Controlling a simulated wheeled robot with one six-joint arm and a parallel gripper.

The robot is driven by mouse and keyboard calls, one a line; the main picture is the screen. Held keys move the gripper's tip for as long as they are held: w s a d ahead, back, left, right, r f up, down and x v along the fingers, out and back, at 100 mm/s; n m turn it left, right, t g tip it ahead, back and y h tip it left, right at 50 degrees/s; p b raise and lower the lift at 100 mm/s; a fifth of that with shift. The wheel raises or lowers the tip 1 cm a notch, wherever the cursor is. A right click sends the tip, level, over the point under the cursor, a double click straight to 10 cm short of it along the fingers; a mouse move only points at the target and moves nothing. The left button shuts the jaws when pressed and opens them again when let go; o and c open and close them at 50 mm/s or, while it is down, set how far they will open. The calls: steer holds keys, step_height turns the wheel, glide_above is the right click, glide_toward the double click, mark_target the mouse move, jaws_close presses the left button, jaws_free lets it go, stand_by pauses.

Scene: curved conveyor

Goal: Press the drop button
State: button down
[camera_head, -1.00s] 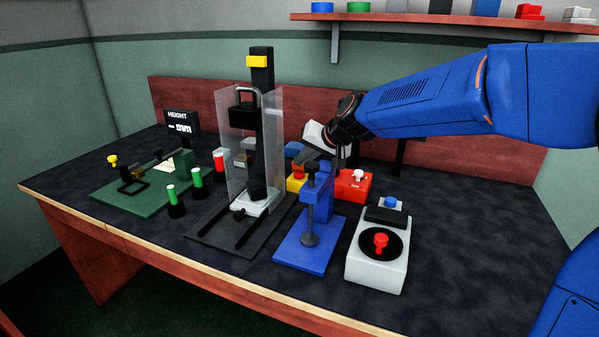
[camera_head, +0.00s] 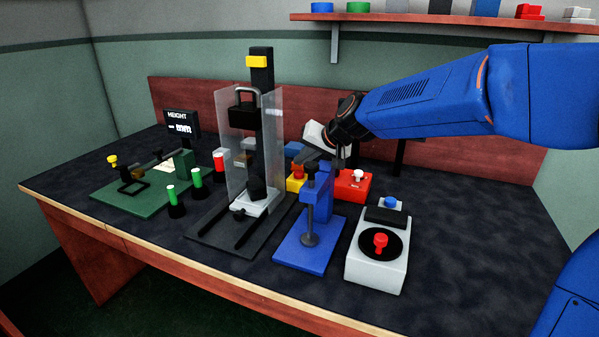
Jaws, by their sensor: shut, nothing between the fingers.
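No label marks the drop button, so I cannot tell which control it is. A red box (camera_head: 352,188) with a white button (camera_head: 358,175) stands behind the blue press. A yellow block (camera_head: 296,183) with a blue part (camera_head: 295,150) behind it stands just left of it. The drop tower (camera_head: 261,75) has a yellow top piece, a clear shield and a black handled block (camera_head: 242,116) held up inside. My gripper (camera_head: 338,163) is shut and empty, pointing down close to the red box. Its tips are partly hidden, and I cannot tell whether they touch anything.
A blue press (camera_head: 305,255) and a white box (camera_head: 376,268) with a red knob stand in front. A green fixture (camera_head: 130,200), several coloured-top posts and a HEIGHT display (camera_head: 181,123) are at left. The bench's right side is clear.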

mark_target(297, 172)
steer(key=f, duration=0.3)
steer(key=shift+s+g, duration=0.3)
steer(key=shift+s, duration=0.1)
steer(key=shift+w+a+r, duration=0.1)
steer(key=shift+a+r, duration=0.05)
steer(key=shift+r, duration=1.3)
steer(key=shift+w+r, duration=0.1)
steer(key=shift+r, duration=0.9)
